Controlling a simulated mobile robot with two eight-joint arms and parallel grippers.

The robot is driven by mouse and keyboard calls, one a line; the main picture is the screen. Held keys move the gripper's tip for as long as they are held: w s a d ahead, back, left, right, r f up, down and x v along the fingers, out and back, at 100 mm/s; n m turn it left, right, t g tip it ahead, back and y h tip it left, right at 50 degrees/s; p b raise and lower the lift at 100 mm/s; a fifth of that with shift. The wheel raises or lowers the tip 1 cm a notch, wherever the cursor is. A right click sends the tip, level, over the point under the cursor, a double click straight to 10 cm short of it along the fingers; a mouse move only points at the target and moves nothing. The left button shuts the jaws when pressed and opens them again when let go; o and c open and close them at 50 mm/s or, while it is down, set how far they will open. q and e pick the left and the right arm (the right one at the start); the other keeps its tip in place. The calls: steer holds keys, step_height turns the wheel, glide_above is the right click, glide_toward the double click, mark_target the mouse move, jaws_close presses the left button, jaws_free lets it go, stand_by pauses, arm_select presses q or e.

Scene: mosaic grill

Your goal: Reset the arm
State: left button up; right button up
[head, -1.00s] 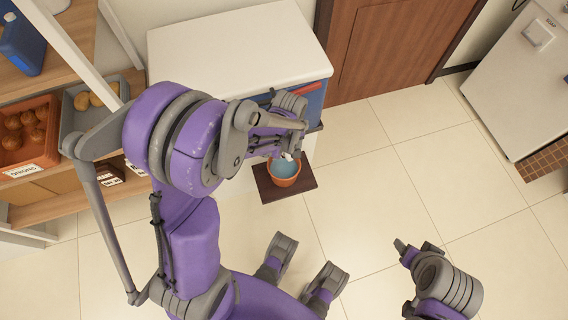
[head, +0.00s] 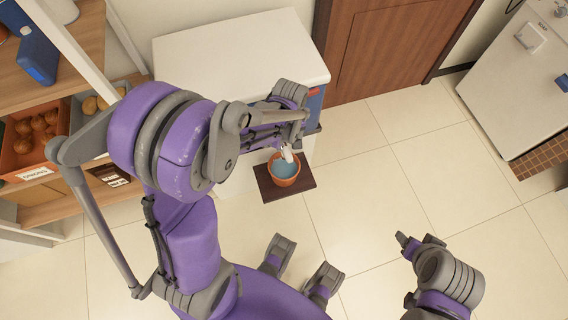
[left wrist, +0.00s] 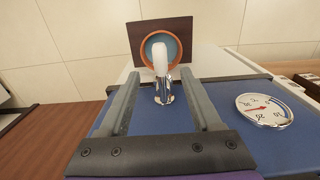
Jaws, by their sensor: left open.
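My left gripper (left wrist: 161,92) is open, with its two grey fingers spread in the left wrist view. A tap with a white handle (left wrist: 160,58) and shiny metal base shows between the fingers, beyond or near their tips; I cannot tell whether they touch it. In the head view the left arm reaches over the front of a white-lidded chest (head: 235,50), with the left gripper (head: 287,138) just above an orange pot with a blue inside (head: 285,170). My right gripper (head: 406,243) is low over the floor at the lower right; its jaw opening is unclear.
The pot stands on a dark brown board (head: 266,191). The chest's blue front (left wrist: 240,140) carries a round dial (left wrist: 264,109). Shelves with an orange crate (head: 18,160) are at the left. A white appliance (head: 510,90) stands right. Tiled floor between is clear.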

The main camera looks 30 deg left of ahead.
stand_by(0.4)
arm_select(q)
steer(key=s+d+r+m+t+p, duration=0.2)
steer(key=s+r+m, duration=0.3)
steer(key=r, duration=0.4)
steer(key=s+d+r+m+t+p, duration=0.2)
steer(key=s+r+m+p, duration=0.3)
steer(key=r, duration=0.5)
steer(key=shift+s+d+r+t, duration=0.15)
steer(key=shift+s+d+t, duration=0.25)
steer(key=shift+t, duration=0.3)
steer(key=shift+s+a, duration=0.1)
